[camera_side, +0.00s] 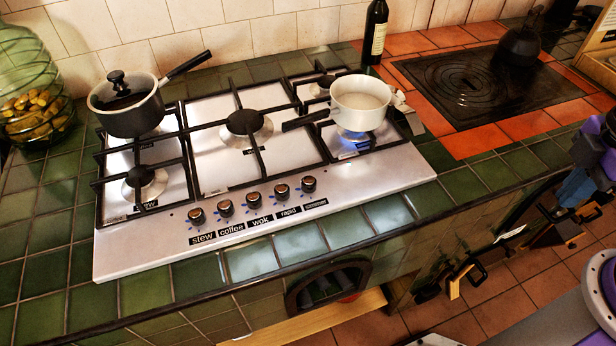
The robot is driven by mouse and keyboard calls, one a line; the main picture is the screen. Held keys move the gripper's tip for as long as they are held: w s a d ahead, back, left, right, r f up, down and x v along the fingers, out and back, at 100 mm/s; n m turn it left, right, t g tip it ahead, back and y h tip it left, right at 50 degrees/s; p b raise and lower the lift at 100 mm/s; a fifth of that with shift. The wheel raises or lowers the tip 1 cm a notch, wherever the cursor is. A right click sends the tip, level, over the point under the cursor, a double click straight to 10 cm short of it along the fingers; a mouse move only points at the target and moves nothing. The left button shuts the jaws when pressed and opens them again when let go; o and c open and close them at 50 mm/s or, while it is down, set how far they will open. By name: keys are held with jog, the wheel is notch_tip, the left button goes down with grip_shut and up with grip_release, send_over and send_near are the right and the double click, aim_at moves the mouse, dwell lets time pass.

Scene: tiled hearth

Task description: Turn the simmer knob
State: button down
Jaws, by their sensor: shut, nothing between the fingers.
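The simmer knob (308,184) is the rightmost in a row on the front of the steel hob (160,248); its small label (315,204) is hard to read. Its exact angle is too small to tell. A blue flame (355,143) burns under the cream pan (361,103) at the hob's right front. My gripper (556,214) is at the right, in front of the counter and well apart from the knob. It is shut and empty; its fingertips are small and hard to make out against the dark background.
The stew (197,215), coffee (226,207), wok (254,199) and rapid (282,191) knobs sit closely to the left. A dark saucepan (133,105) stands at the back left, a bottle (375,32) behind. Utensils hang below the counter at right. Space above the knobs is clear.

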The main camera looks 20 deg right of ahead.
jog(key=c, duration=1)
grip_release()
jog(key=shift+w+a, duration=0.2)
jog(key=shift+a, duration=0.05)
jog(key=shift+o, duration=1.3)
jog(key=w+a+r+m, duration=0.2)
jog(key=w+a+m, duration=0.5)
jog(key=w+a, duration=0.8)
jog(key=shift+w+a+r+m, duration=0.2)
jog(key=shift+a+m, duration=0.1)
jog(key=shift+a, duration=0.3)
jog(key=m, duration=0.9)
send_over(309, 180)
notch_tip(309, 180, down, 5)
notch_tip(309, 180, down, 16)
jog(key=shift+f, duration=0.25)
jog(key=shift+c, duration=0.2)
jog(key=c, duration=1)
